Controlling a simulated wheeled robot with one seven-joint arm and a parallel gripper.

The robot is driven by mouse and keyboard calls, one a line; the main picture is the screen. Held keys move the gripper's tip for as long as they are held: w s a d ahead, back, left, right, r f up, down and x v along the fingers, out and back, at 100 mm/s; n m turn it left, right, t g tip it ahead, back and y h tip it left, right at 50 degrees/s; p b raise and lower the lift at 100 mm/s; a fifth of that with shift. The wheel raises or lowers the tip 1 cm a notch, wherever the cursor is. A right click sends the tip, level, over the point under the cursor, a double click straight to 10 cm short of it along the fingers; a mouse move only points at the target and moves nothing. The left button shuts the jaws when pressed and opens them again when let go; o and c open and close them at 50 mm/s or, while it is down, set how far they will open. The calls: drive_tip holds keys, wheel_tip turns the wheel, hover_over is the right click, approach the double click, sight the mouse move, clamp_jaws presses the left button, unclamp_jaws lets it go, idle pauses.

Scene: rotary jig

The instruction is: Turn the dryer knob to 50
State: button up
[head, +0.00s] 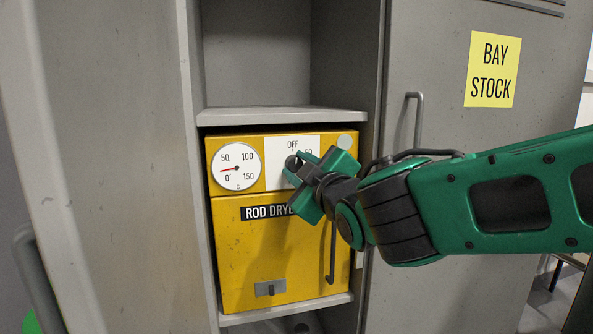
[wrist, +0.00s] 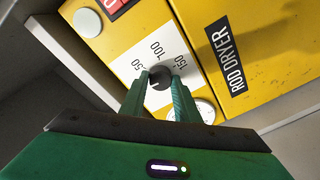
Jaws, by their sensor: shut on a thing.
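The yellow rod dryer (head: 240,240) stands in a cabinet bay. Its dark round knob (head: 292,161) sits on a white scale plate (head: 278,180), below the OFF mark. My gripper (head: 296,166) reaches in from the right and is shut on the knob, hiding part of it and of the scale. In the wrist view the knob (wrist: 160,96) sits between the two green fingers, with 50, 100 and 150 printed around it. I cannot tell which mark the knob points to. The round gauge (head: 237,166) has a red needle between 0 and 50.
A shelf board (head: 280,116) lies just above the dryer, with an empty bay over it. The cabinet walls stand close on both sides. A grey door with a handle (head: 415,115) and a yellow BAY STOCK sign (head: 493,69) is at the right, behind my arm.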

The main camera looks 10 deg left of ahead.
drive_tip(key=m, duration=0.5)
drive_tip(key=shift+f+t, duration=0.25)
drive_tip(key=shift+t, duration=0.05)
drive_tip(key=m, duration=0.5)
drive_tip(key=shift+m, duration=0.3)
drive_tip(key=shift+f+h, duration=0.1)
drive_tip(key=shift+h, duration=0.2)
drive_tip(key=o, duration=0.9)
drive_tip(key=shift+d, duration=0.1)
drive_tip(key=shift+o, duration=0.7)
drive_tip(key=shift+t, duration=0.3)
drive_tip(key=shift+s, duration=0.1)
drive_tip(key=r+v, duration=0.1)
drive_tip(key=v, duration=0.9)
drive_tip(key=shift+s+d+f, duration=0.2)
drive_tip(key=shift+d+f, duration=0.1)
drive_tip(key=shift+f, duration=0.1)
